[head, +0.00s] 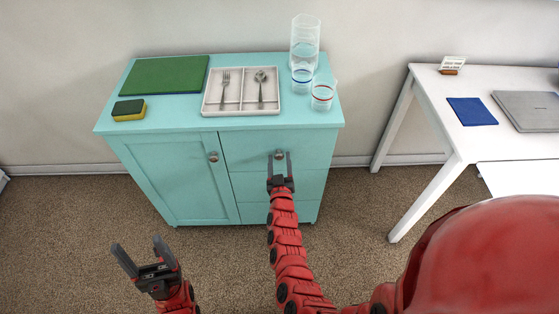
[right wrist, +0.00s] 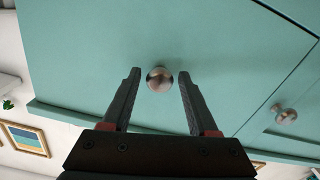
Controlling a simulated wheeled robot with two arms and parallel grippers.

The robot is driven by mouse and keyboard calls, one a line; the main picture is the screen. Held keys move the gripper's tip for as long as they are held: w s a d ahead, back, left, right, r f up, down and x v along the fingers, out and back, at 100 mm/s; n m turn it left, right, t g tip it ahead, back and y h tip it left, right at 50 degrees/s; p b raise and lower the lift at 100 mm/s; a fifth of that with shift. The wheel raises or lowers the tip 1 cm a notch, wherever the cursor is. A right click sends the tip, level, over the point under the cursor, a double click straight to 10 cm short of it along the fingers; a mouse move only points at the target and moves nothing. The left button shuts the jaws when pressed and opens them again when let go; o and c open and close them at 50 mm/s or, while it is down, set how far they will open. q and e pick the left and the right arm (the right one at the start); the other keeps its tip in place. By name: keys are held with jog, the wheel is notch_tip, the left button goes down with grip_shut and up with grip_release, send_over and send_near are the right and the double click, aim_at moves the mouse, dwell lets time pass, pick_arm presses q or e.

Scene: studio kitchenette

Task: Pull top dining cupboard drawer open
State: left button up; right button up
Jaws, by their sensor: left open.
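The turquoise dining cupboard (head: 178,177) stands against the wall. Its top drawer (head: 312,146) is at the right, flush with the front, so it looks shut. Its round metal knob (head: 279,154) also shows in the right wrist view (right wrist: 160,79). My right gripper (head: 280,156) is at the knob. In the right wrist view, the right gripper's (right wrist: 159,76) two fingers are open, one on each side of the knob, with a gap on both sides. My left gripper (head: 138,244) is open and empty above the carpet, in front of the cupboard and to its left.
A green board (head: 165,75), a sponge (head: 129,110), a cutlery tray (head: 232,108) and several glasses (head: 305,40) stand on the cupboard top. Left of the drawers is a door with its own knob (head: 213,157). A white desk (head: 455,135) stands at the right. The carpet in front is clear.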

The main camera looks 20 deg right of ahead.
grip_shut()
dwell(1.2)
